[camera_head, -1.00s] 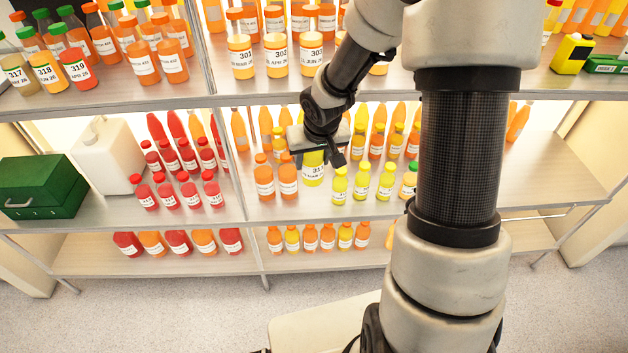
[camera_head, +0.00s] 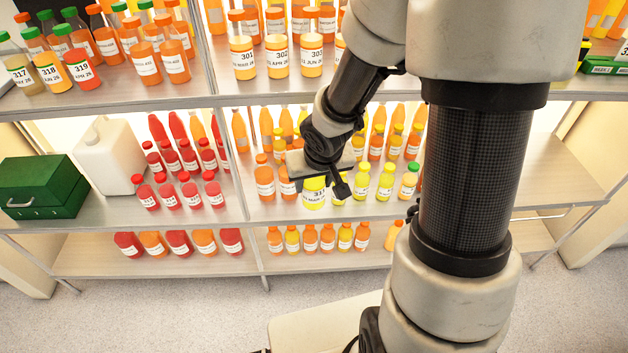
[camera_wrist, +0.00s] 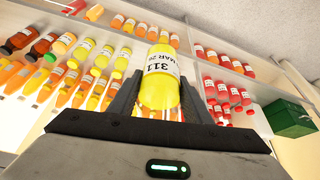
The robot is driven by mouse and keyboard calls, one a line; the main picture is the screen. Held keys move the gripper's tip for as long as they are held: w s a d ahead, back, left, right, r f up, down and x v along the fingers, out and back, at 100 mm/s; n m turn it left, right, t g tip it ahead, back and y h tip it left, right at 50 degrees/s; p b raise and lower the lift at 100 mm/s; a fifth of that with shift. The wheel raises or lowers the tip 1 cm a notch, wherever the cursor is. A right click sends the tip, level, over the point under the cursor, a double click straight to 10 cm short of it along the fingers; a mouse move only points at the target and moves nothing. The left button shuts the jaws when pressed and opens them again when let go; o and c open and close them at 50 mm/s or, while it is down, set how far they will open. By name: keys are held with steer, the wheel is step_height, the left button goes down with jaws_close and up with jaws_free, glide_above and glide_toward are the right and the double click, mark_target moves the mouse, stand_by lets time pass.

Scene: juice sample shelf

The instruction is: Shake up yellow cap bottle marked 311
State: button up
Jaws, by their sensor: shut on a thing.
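The bottle marked 311 (camera_wrist: 160,84) is yellow with a white label reading 311 and MAR 26. In the wrist view it lies between the two fingers of my gripper (camera_wrist: 160,95), which is shut on it. Its cap is hard to make out there. In the head view the bottle (camera_head: 314,194) shows just below my gripper (camera_head: 318,178), in front of the middle shelf's front row. My gripper and wrist hide its top in that view.
Orange bottles (camera_head: 265,180) stand left of the held bottle, and small yellow bottles (camera_head: 361,182) stand right of it. The upper shelf holds large bottles such as 302 (camera_head: 277,57). A white canister (camera_head: 108,155) and green box (camera_head: 42,186) stand left. The middle shelf's right part (camera_head: 545,175) is bare.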

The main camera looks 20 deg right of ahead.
steer(key=shift+w+d+f, duration=0.25)
steer(key=shift+w, duration=0.2)
steer(key=shift+s+a+r, duration=0.1)
steer(key=shift+s, duration=0.05)
steer(key=s+d, duration=0.1)
steer(key=d, duration=0.6)
steer(key=shift+w+a, duration=0.2)
steer(key=shift+a, duration=0.95)
steer(key=shift+w+a, duration=0.15)
steer(key=shift+a, duration=1.05)
steer(key=shift+w+a, duration=0.2)
steer(key=shift+a, duration=0.95)
stand_by(0.7)
